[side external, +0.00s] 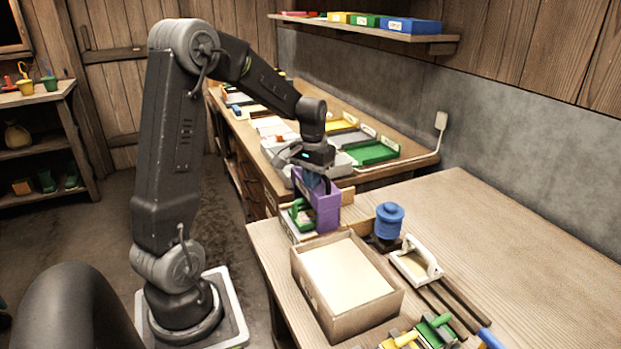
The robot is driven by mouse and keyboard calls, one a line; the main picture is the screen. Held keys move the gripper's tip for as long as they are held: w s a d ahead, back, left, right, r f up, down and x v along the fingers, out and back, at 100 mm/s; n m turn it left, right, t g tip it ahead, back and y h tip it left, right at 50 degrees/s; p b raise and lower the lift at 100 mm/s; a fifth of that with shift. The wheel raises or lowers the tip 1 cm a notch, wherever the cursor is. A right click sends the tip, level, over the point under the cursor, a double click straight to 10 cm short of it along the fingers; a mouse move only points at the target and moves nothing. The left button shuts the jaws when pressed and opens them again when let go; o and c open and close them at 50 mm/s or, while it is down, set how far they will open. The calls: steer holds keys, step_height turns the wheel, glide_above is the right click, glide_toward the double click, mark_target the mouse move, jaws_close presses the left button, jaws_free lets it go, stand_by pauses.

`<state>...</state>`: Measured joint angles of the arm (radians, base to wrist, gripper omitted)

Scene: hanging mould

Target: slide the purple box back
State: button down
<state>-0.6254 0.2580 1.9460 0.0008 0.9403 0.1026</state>
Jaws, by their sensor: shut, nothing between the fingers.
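The purple box (327,210) stands upright near the far left edge of the near workbench. It is beside a green-handled tool (300,213) on its left. My gripper (323,184) is directly above the purple box and points down at it. The fingertips are low at the box's top and partly hidden, and I cannot tell whether they touch it. My gripper is shut and holds nothing.
A wooden tray (347,309) with a pale filling lies in front of the purple box. A blue cylinder (389,220) and a white-handled float (416,262) stand to the right. Coloured trays (372,153) lie on the back bench. The workbench's right side (510,230) is clear.

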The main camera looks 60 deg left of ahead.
steer(key=w+r, duration=0.1)
steer(key=w, duration=1.1)
steer(key=shift+w, duration=0.2)
stand_by(1.2)
step_height(320, 180, up, 8)
stand_by(0.9)
